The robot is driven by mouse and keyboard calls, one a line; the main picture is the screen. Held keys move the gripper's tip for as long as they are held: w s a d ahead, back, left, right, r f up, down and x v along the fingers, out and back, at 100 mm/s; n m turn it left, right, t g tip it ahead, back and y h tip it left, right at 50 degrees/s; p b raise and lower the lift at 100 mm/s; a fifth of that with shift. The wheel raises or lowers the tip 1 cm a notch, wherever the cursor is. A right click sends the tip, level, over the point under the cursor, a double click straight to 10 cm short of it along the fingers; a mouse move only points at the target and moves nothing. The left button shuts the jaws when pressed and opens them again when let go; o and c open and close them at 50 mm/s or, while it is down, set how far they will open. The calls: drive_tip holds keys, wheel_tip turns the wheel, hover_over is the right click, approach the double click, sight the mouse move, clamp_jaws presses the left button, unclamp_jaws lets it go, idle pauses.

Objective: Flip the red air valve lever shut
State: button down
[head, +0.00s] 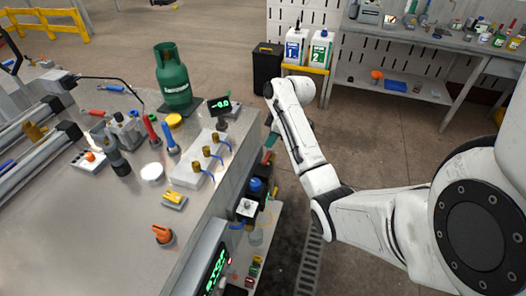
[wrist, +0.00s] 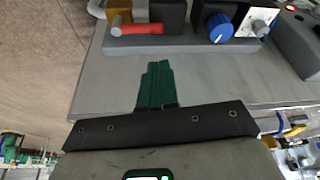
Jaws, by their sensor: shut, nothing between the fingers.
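The red air valve lever (wrist: 140,29) shows at the top left of the wrist view. It lies sideways across the front of a brass valve body (wrist: 118,11), on a grey strip fixed to the side of the bench. My gripper (wrist: 157,66) has green fingers, held together and empty. The fingertips point toward the strip, a little below the lever in the picture and apart from it. In the head view, my gripper (head: 271,139) is beside the bench's right side, partly hidden by my arm. The lever is hard to make out there.
A blue knob (wrist: 220,27) and a white unit with a dial (wrist: 257,21) sit right of the lever on the same strip. In the head view, the steel bench (head: 120,225) carries a green gas cylinder (head: 173,78). Open floor lies right of the bench.

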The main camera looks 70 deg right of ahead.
sight(267, 159)
drive_tip(key=x, duration=0.9)
drive_tip(key=shift+w+f+p, duration=0.1)
drive_tip(key=shift+f+p, duration=0.15)
drive_tip(key=shift+p, duration=0.15)
drive_tip(key=shift+f, duration=0.1)
drive_tip(key=shift+b, duration=0.35)
